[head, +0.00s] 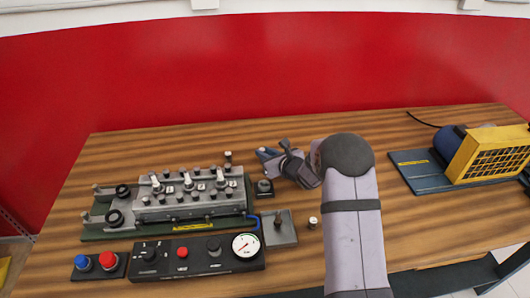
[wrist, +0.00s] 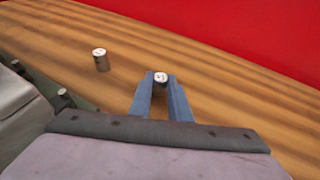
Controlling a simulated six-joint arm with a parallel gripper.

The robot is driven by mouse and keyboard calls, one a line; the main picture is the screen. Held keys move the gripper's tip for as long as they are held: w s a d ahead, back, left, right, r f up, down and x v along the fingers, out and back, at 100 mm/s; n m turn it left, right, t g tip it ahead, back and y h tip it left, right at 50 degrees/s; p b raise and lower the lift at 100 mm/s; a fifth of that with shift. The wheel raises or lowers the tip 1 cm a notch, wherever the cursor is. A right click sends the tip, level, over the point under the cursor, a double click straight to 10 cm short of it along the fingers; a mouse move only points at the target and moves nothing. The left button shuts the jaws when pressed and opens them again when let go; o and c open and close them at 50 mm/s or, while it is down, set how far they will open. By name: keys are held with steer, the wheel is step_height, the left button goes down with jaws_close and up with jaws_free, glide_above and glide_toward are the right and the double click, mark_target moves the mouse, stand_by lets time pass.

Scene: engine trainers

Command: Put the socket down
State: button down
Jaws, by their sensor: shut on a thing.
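My gripper (head: 266,154) reaches over the table behind the right end of the engine trainer. In the wrist view its two blue fingers (wrist: 160,90) are shut on a small silver socket (wrist: 161,78), which sits between the fingertips with its marked top showing. In the head view I cannot make out the held socket. I cannot tell whether its bottom touches the wood. A second silver socket (wrist: 100,60) stands upright on the table to the left of the fingers; in the head view it is behind the engine trainer (head: 228,157).
The grey engine trainer (head: 190,210) fills the left of the table. A small dark block (head: 264,189), a grey plate with a peg (head: 281,238) and another small socket (head: 313,222) lie near my arm. A yellow-fronted machine (head: 485,155) stands right. Wood behind the gripper is bare.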

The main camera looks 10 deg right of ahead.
steer(key=shift+f, duration=0.1)
steer(key=c, duration=1.6)
jaws_free()
steer(key=shift+c, duration=0.2)
steer(key=shift+r, duration=0.25)
steer(key=shift+s+d, duration=0.2)
steer(key=shift+s, duration=0.1)
steer(key=b+v, duration=0.2)
steer(key=v, duration=0.9)
steer(key=shift+s, duration=0.1)
steer(key=shift+r, duration=0.1)
